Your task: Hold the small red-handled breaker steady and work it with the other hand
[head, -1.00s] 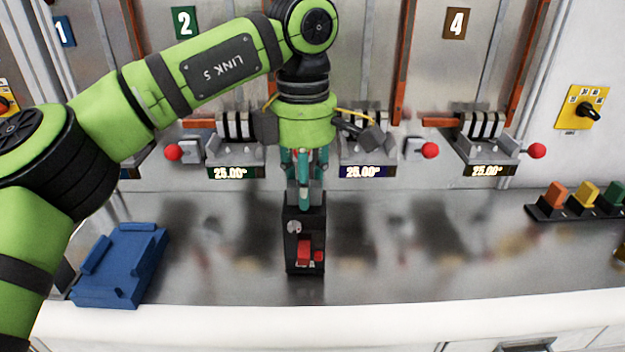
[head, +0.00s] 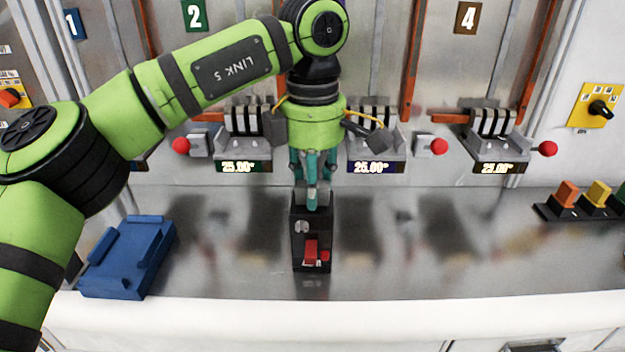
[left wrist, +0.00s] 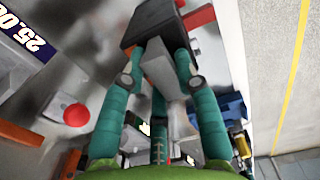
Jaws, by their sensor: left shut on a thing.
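The small breaker is a black upright block (head: 311,228) with a red handle (head: 311,250), a red button beside it and a grey round knob above it. It stands on the metal counter near the front edge. My left gripper (head: 314,200) comes down from above with teal fingers and is shut on the top of the breaker. In the left wrist view the fingers close around a grey part of the black breaker (left wrist: 160,22), and a bit of red handle shows at its side. My right gripper is not in view.
A blue cradle (head: 128,258) lies on the counter at the left. Large breakers with red ball levers (head: 439,146) line the back wall. Orange, yellow and green buttons (head: 567,194) stand at the far right. The counter (head: 420,250) right of the breaker is clear.

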